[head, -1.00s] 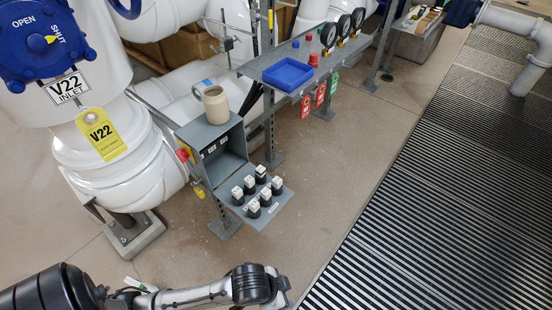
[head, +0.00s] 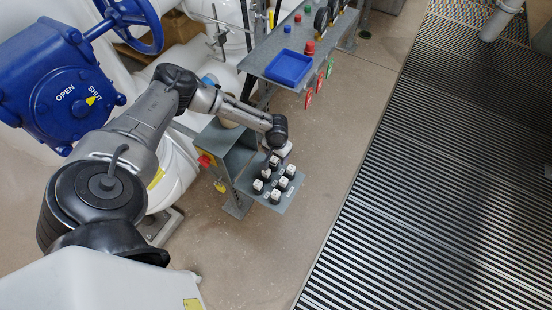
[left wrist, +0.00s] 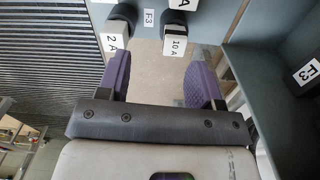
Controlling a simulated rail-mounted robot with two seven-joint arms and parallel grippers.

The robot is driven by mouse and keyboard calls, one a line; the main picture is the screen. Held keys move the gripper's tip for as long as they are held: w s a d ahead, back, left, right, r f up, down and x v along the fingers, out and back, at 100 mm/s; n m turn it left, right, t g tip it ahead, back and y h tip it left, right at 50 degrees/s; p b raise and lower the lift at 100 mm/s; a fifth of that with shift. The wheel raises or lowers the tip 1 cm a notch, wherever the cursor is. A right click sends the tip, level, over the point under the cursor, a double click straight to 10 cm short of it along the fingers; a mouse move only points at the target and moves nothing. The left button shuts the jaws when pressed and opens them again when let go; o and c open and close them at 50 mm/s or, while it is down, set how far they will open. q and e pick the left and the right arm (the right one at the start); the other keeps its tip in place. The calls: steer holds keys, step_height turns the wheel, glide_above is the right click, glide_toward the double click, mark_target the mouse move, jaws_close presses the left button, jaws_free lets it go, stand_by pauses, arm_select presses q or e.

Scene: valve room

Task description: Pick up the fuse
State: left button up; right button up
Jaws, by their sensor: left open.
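Several fuses (head: 266,174), black with white labelled tops, stand in two rows on the grey fold-down shelf (head: 292,193) of a grey box. My left gripper (head: 284,152) is over the box end of that shelf, close to the nearest fuses. In the left wrist view, its purple-padded fingers (left wrist: 159,75) are spread with nothing between them. A fuse marked 2 A (left wrist: 113,40) shows just past the left finger, and one marked 10 A (left wrist: 176,42) just past the right finger. My right gripper is not in view.
The grey box (head: 215,135) stands behind the shelf, with a red knob (head: 205,160) on its side. A blue tray (head: 289,68) sits on the bench behind. A blue valve actuator (head: 65,85) is at the left. Floor grating (head: 420,200) lies clear at the right.

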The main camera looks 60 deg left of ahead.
mark_target(274, 159)
arm_select(q)
steer(key=a, duration=0.1)
steer(key=a+n, duration=0.1)
steer(key=shift+s+a+f, duration=0.1)
steer(key=shift+a+f, duration=0.15)
steer(key=shift+a, duration=0.1)
steer(key=f+b, duration=0.1)
steer(key=f, duration=0.1)
steer(key=f+b, duration=0.1)
steer(key=f, duration=0.1)
steer(key=f+b, duration=0.2)
steer(key=shift+d+f, duration=0.25)
steer(key=shift+f, duration=0.15)
steer(key=c, duration=1)
steer(key=shift+r, duration=0.1)
